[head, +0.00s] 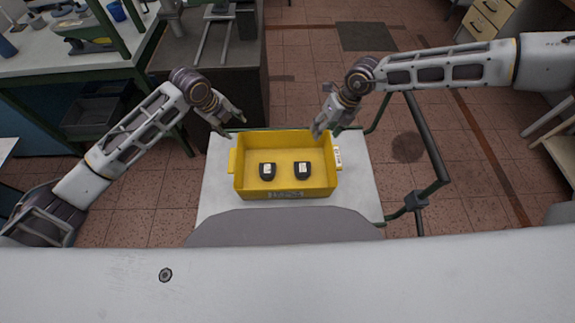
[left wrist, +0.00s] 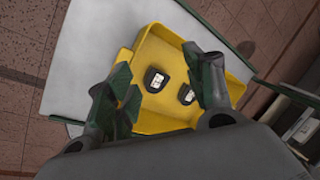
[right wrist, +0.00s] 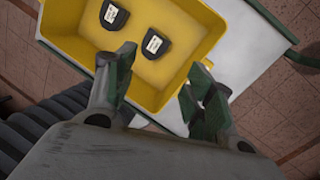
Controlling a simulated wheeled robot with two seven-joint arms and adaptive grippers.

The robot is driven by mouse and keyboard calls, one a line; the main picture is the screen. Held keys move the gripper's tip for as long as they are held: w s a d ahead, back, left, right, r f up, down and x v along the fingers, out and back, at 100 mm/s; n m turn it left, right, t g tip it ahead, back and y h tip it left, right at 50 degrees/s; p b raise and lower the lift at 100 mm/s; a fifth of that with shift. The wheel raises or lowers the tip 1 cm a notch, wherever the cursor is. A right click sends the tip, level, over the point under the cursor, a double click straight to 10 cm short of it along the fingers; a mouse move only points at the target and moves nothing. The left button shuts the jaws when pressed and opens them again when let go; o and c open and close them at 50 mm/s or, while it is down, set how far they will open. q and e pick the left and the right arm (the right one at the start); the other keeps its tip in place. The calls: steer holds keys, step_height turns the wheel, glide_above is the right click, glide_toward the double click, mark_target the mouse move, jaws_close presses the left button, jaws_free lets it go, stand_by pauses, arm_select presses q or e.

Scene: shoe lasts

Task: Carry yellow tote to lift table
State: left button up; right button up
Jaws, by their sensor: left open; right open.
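The yellow tote (head: 285,194) stands upright on a pale grey tabletop (head: 354,205) in front of me. Two dark pieces with white labels, a left one (head: 267,171) and a right one (head: 302,171), lie on its floor. My left gripper (head: 232,125) is open and empty, above the tote's far left corner. My right gripper (head: 319,128) is open and empty, above the far right part of the rim. Both wrist views show the tote, in the left (left wrist: 165,121) and the right (right wrist: 190,35), beyond the spread fingers. I cannot tell whether any finger touches the tote.
The small table has green tube framing (head: 437,160) at right. A dark cabinet (head: 215,85) stands behind at left, beside a green-framed workbench (head: 90,62). A wooden drawer unit (head: 487,18) is at back right. Tiled floor (head: 300,70) lies open beyond the table.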

mark_target(232, 160)
arm_select(q)
steer(key=s+a+f+m+g+y, duration=0.1)
steer(key=s+a+m+g, duration=0.1)
steer(key=s+m, duration=0.3)
steer(key=shift+s+a+m+g+y, duration=0.35)
steer(key=shift+m+g, duration=0.15)
steer(key=shift+m, duration=1.8)
arm_select(e)
steer(key=shift+s+d+f+m+g+h, duration=0.1)
steer(key=shift+s+d+m+h, duration=0.1)
steer(key=shift+d+m+h, duration=0.55)
steer(key=shift+s+d+f+m+g+h, duration=0.1)
steer(key=shift+s+d+f+m+h, duration=0.15)
steer(key=shift+d, duration=0.95)
steer(key=shift+s+d+m+g+h, duration=0.15)
steer(key=shift+d+m+h, duration=0.4)
steer(key=shift+d, duration=0.4)
arm_select(q)
steer(key=shift+f, duration=0.1)
arm_select(e)
steer(key=shift+f, duration=0.1)
arm_select(q)
steer(key=shift+d+f, duration=0.15)
steer(key=shift+f, duration=2.1)
steer(key=shift+d+f, duration=0.15)
steer(key=shift+f, duration=2.15)
steer(key=shift+d+f, duration=0.15)
steer(key=shift+f, duration=2.1)
arm_select(e)
steer(key=shift+f, duration=6.8)
